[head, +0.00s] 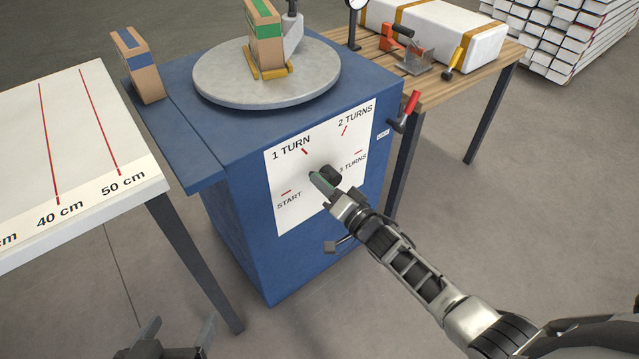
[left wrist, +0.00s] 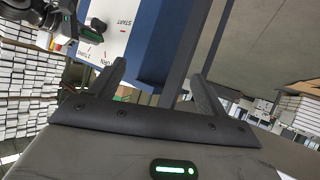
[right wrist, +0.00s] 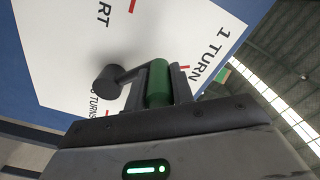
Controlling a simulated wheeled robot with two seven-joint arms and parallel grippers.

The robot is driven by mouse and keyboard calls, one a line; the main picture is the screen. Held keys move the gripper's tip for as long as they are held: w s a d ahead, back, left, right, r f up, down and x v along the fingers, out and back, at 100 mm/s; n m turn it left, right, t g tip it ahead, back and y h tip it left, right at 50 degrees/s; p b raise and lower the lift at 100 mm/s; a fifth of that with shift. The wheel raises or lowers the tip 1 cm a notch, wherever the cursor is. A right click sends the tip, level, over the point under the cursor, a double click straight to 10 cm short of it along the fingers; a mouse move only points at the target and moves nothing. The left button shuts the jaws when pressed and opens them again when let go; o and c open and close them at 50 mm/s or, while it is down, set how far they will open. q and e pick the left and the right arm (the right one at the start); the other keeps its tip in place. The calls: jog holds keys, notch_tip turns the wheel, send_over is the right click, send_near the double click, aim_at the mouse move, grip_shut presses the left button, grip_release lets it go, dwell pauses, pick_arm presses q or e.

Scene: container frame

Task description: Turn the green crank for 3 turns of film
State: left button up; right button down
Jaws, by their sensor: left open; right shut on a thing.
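The green crank handle (head: 322,184) stands out from the white dial panel (head: 285,215) on the front of a blue cabinet. Its dark hub (head: 331,174) is in the middle of the panel. My right gripper (head: 335,194) is shut on the handle. In the right wrist view the green handle (right wrist: 158,84) is between the fingers, and a grey arm joins it to the hub (right wrist: 107,82). The dial bears START, 1 TURN, 2 TURNS and 3 TURNS with red marks; 3 TURNS is partly covered. My left gripper (head: 180,335) is open and empty, low in front of the cabinet.
A grey turntable (head: 220,80) on the cabinet carries a green-taped carton (head: 264,38). A blue-taped carton (head: 136,64) stands on the left ledge. A red-handled crank (head: 409,106) is on the cabinet's right side. A white measuring table (head: 60,130) stands left, a wooden bench (head: 440,88) right.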

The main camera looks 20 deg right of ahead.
jog(key=shift+w+d+r+m+p, duration=0.3)
jog(key=shift+d+r+m, duration=0.3)
jog(key=shift+m, duration=0.45)
jog(key=shift+w+d+r+m+p, duration=0.2)
jog(key=shift+d+r+m+p, duration=0.15)
jog(key=shift+d+m, duration=0.55)
jog(key=shift+w+d+r+m+p, duration=0.3)
jog(key=shift+d+r+m, duration=0.15)
jog(key=shift+m, duration=0.8)
jog(key=c, duration=1.2)
grip_release()
jog(key=shift+s, duration=0.1)
jog(key=p+v, duration=0.2)
jog(key=v, duration=1.3)
jog(key=shift+s, duration=0.4)
jog(key=shift+d, duration=0.15)
